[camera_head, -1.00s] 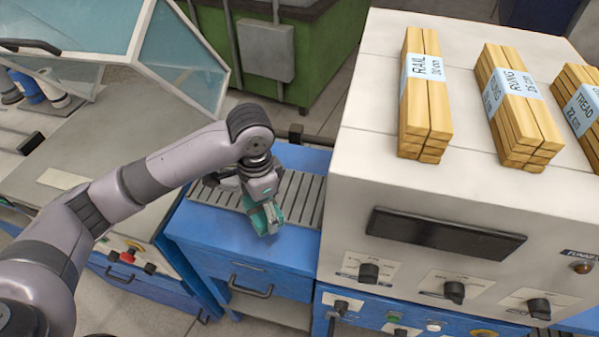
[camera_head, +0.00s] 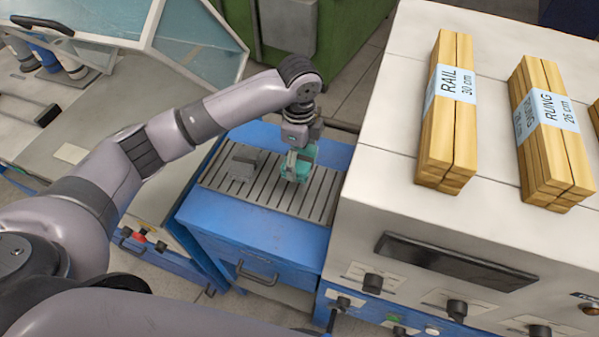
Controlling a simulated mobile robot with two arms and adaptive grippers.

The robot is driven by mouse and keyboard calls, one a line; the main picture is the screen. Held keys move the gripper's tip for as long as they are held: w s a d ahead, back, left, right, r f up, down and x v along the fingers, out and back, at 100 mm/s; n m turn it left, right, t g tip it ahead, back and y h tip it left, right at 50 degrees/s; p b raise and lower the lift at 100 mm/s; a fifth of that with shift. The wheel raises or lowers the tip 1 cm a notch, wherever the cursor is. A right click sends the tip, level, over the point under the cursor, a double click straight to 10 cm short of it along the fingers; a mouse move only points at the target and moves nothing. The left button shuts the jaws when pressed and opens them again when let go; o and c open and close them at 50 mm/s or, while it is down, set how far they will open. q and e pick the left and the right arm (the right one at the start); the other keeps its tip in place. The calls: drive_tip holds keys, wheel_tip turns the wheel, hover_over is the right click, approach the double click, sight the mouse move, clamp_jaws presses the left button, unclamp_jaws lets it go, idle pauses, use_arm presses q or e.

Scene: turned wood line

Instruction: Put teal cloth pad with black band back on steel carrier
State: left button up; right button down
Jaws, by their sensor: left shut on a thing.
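The teal pad (camera_head: 301,168) is in my left gripper (camera_head: 296,160), which is shut on it and points down. The pad is over the right part of a grey slatted surface (camera_head: 262,192) on the blue cabinet. At this size I cannot tell whether it touches the slats, and its black band is not clear. A grey metal piece, seemingly the steel carrier (camera_head: 243,163), sits on the slats to the left of the pad, apart from it. My right gripper is not in view.
A tall white machine housing (camera_head: 390,190) stands close on the right, with labelled wood bundles (camera_head: 447,110) on top. A glass-hooded machine (camera_head: 195,50) stands at the left. The front strip of the blue cabinet (camera_head: 250,230) is clear.

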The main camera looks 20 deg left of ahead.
sight(300, 156)
use_arm(q)
wheel_tip(300, 156, down, 4)
drive_tip(key=shift+r, duration=0.1)
wheel_tip(300, 156, down, 5)
drive_tip(key=shift+r+p, duration=0.2)
drive_tip(key=shift+p, duration=0.45)
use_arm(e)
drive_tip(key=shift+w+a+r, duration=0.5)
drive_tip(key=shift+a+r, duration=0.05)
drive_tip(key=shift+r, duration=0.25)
use_arm(q)
drive_tip(key=o, duration=1.1)
drive_tip(key=shift+f, duration=0.1)
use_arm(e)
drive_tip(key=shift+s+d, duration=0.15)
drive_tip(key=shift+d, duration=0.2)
use_arm(q)
wheel_tip(300, 156, up, 11)
drive_tip(key=shift+r+b, duration=0.2)
drive_tip(key=shift+b, duration=0.9)
drive_tip(key=shift+r, duration=0.45)
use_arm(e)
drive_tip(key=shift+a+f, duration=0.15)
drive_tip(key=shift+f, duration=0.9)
